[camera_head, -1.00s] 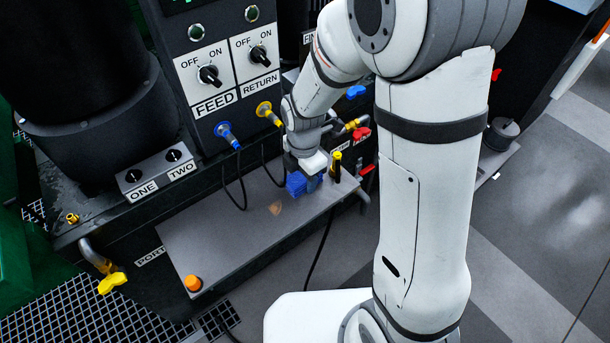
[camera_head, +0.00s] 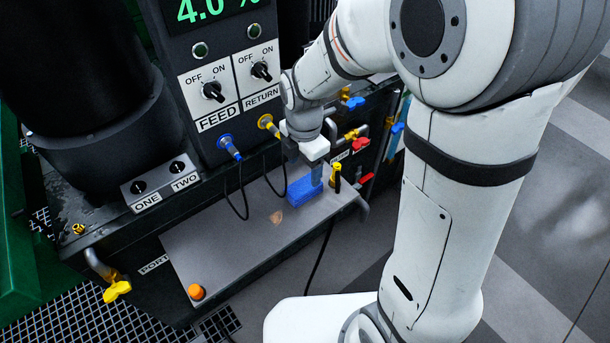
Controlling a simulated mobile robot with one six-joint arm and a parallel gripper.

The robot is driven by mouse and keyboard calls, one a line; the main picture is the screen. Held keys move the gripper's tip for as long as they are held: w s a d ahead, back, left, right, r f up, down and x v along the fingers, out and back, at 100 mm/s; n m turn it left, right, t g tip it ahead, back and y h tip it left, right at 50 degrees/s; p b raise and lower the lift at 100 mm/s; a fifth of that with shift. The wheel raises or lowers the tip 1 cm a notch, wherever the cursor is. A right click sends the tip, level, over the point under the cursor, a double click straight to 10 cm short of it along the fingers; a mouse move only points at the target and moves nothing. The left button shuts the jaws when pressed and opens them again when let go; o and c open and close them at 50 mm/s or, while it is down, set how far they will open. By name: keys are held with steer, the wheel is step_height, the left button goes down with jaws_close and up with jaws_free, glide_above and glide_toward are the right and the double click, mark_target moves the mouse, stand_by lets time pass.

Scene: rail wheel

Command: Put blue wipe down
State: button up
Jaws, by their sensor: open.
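The blue wipe (camera_head: 304,191) is a small blue block-like cloth. It rests on the grey shelf (camera_head: 215,240), toward its right end. My gripper (camera_head: 315,173) is just above the wipe, pointing down, with its jaws open. The fingers are small here, and I cannot tell whether they still touch the wipe. A yellow-topped black marker-like item (camera_head: 336,178) stands just right of the gripper.
An orange cap (camera_head: 196,291) sits at the shelf's near left corner. A blue connector (camera_head: 229,146) and a yellow connector (camera_head: 268,125) with black cables hang behind the shelf. Red-handled valves (camera_head: 361,144) are at the right. The shelf's middle is mostly clear.

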steer(key=s+d+r+m+t, duration=0.1)
steer(key=s+d+r+m, duration=0.4)
steer(key=m, duration=0.7)
steer(key=s+d+r+m, duration=0.5)
steer(key=s+d+m, duration=0.1)
steer(key=m, duration=0.6)
steer(key=shift+s+d+m+t, duration=0.4)
steer(key=shift+d, duration=0.3)
steer(key=shift+p, duration=0.35)
